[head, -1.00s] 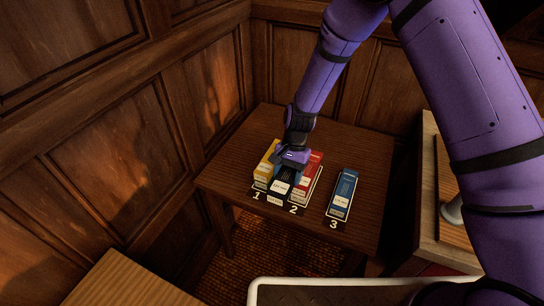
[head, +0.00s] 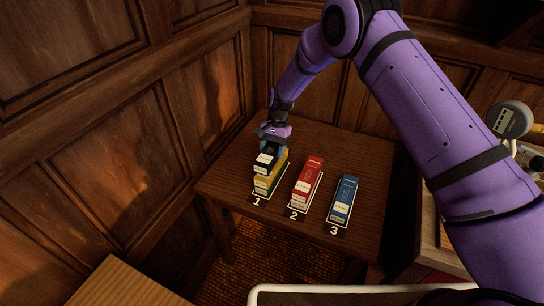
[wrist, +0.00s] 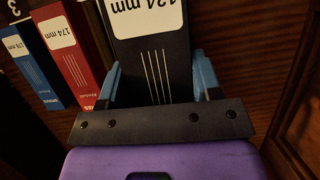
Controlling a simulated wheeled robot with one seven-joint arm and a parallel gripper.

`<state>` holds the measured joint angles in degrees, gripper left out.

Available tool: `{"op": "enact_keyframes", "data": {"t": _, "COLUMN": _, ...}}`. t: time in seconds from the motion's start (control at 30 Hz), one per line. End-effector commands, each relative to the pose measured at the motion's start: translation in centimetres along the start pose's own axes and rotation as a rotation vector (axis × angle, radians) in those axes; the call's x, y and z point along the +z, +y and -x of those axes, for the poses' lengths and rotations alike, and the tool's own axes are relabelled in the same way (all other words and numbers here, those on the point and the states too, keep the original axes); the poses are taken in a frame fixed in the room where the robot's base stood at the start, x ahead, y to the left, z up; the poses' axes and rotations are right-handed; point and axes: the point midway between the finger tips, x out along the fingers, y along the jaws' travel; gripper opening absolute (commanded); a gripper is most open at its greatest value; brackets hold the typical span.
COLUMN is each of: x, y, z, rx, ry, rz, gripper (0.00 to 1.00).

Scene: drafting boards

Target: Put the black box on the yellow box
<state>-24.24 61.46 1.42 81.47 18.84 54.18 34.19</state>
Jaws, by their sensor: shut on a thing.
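The black box (head: 264,161) with a white label is in my gripper (head: 271,146), directly above the yellow box (head: 263,185). It looks lined up with the yellow box and touching or very close to its top; I cannot tell which. The yellow box lies at spot 1 on the dark wooden table, its upper side mostly hidden. In the wrist view, the blue fingers of my gripper (wrist: 156,72) are shut on both sides of the black box (wrist: 150,48), and its label reads 124 mm. The yellow box is not visible there.
A red box (head: 308,176) lies at spot 2 and a blue box (head: 344,194) at spot 3, right of the stack. The wood-panelled wall (head: 205,90) is close on the left and behind. The back right of the table (head: 345,150) is clear.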

Motion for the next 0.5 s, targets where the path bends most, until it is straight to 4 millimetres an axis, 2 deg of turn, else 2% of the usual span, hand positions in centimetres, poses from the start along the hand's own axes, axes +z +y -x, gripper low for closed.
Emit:
{"op": "enact_keyframes", "data": {"t": 0.07, "x": -0.5, "y": -0.4, "z": 0.1, "rx": -0.001, "ry": 0.001, "rz": 0.0, "gripper": 0.27}}
{"op": "enact_keyframes", "data": {"t": 0.3, "x": -1.6, "y": -0.3, "z": -3.0, "rx": 0.001, "ry": 0.0, "rz": 0.0, "gripper": 0.27}}
{"op": "enact_keyframes", "data": {"t": 0.5, "x": -1.7, "y": -0.3, "z": -3.1, "rx": 0.0, "ry": 0.001, "rz": 0.001, "gripper": 0.27}}
